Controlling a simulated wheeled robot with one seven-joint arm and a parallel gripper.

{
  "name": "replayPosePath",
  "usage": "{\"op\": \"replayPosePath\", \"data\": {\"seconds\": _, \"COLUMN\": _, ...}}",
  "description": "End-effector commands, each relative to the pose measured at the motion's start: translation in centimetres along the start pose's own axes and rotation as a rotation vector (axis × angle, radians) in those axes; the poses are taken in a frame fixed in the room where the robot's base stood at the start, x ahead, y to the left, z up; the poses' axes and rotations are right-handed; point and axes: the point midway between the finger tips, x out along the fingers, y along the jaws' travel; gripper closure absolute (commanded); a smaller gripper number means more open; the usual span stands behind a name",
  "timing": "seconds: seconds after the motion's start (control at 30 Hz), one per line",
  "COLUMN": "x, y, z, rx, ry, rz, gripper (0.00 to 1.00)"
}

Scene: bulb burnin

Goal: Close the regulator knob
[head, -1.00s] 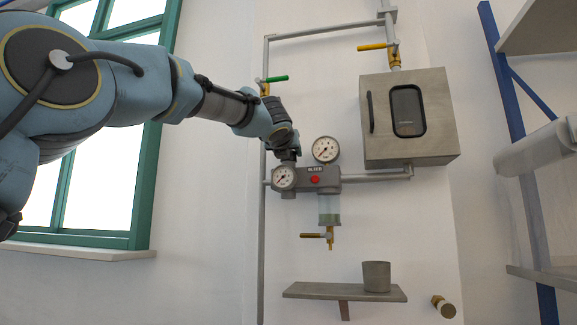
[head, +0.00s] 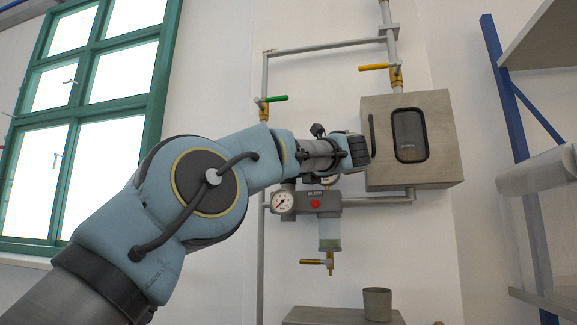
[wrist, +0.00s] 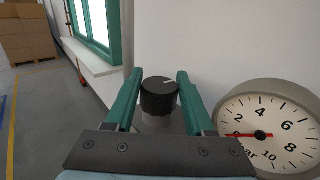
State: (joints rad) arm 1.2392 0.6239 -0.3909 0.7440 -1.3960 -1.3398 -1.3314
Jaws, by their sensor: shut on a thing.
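In the wrist view, the regulator knob (wrist: 158,98) is a black ridged cap with a white mark line on its top. It stands between the two green fingers of my gripper (wrist: 159,80), which is shut on it. In the head view, the knob and my fingertips are hidden behind my arm. The grey regulator body (head: 325,200) shows just below my wrist, with a red button on its front.
A gauge (wrist: 268,130) is close to the right of my gripper; its red needle points left. In the head view, a metal cabinet (head: 440,140), a green-handled valve (head: 275,99) and a yellow-handled valve (head: 375,67) surround the arm. A cup (head: 377,304) stands on a shelf below.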

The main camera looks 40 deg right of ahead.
Motion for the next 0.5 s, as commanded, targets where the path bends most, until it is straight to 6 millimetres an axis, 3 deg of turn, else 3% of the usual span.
{"op": "replayPosePath", "data": {"seconds": 0.5, "x": 0.11, "y": 0.03, "z": -0.04, "rx": 0.001, "ry": -0.001, "rz": 0.043, "gripper": 1.00}}
